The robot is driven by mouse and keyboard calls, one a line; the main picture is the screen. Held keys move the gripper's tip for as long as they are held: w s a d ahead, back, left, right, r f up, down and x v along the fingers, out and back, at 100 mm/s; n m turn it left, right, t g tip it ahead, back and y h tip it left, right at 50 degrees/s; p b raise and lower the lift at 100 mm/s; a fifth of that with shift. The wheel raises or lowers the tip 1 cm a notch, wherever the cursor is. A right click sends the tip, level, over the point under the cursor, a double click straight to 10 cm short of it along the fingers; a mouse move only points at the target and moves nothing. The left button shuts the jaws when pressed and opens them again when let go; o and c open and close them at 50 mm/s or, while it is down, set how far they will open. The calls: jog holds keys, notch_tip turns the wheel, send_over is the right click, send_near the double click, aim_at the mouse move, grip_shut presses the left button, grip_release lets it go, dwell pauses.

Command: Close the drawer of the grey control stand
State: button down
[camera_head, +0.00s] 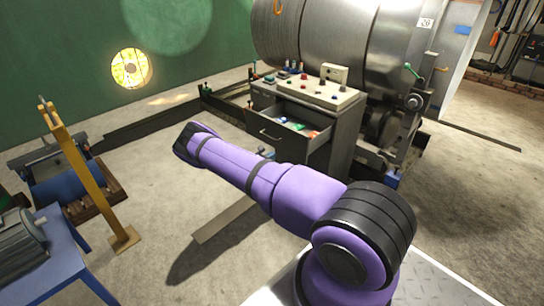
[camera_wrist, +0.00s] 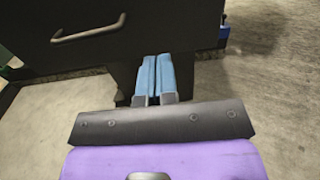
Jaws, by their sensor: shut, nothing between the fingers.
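The grey control stand (camera_head: 345,130) is at the middle right of the head view, with a sloped button panel on top. Its upper drawer (camera_head: 262,127) stands pulled out to the left, its dark front bearing a bar handle. Small coloured items lie inside. In the wrist view a dark front with a metal handle (camera_wrist: 90,30) fills the top. My gripper (camera_wrist: 154,72) has blue fingers pressed together and empty; they overlap the front's lower edge, right of the handle. Contact cannot be told. In the head view the blue fingertips (camera_head: 265,152) show just below the drawer, partly behind my purple arm.
A large metal drum machine (camera_head: 330,35) stands behind the stand. A yellow post (camera_head: 75,160) and a blue table (camera_head: 55,250) with a motor are at the left. Small bottles and items stand on the stand's top. The concrete floor left of the drawer is mostly open.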

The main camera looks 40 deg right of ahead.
aim_at(291, 144)
jog(key=d, duration=0.7)
jog(key=w+d, duration=0.1)
jog(key=d, duration=0.3)
jog(key=shift+d, duration=0.15)
jog(key=shift+d, duration=0.1)
